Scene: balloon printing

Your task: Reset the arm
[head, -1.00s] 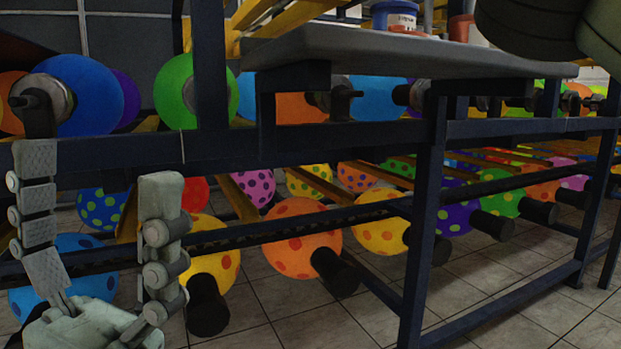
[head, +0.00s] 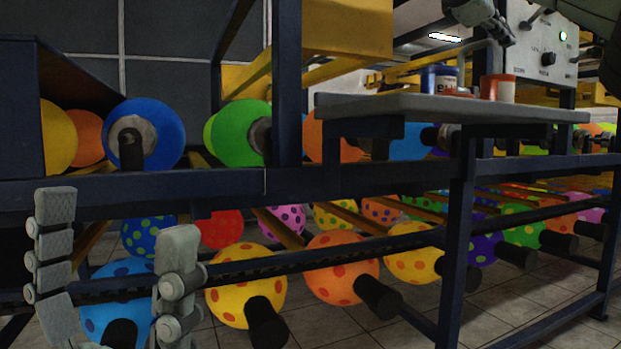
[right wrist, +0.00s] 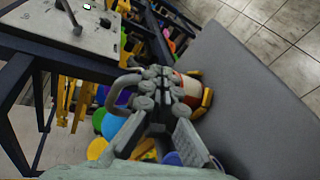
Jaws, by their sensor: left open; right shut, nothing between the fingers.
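My left gripper (head: 117,215) is open and empty at the lower left of the head view, in front of the lower balloon rows. Its two fingers point up and stand wide apart. My right gripper (head: 500,34) is at the top right, above the grey shelf and its containers. In the right wrist view, my right gripper (right wrist: 158,88) has its fingers together with nothing held. It partly hides a container with red, white and yellow parts (right wrist: 190,88). I cannot tell whether it touches that container.
The grey shelf (head: 400,106) carries a blue container (head: 428,80) and an orange-red one (head: 497,88). A control panel (head: 548,30) with a green light stands behind. Dark frame rails (head: 200,174) hold plain and dotted balloons (head: 343,266). Tiled floor shows below.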

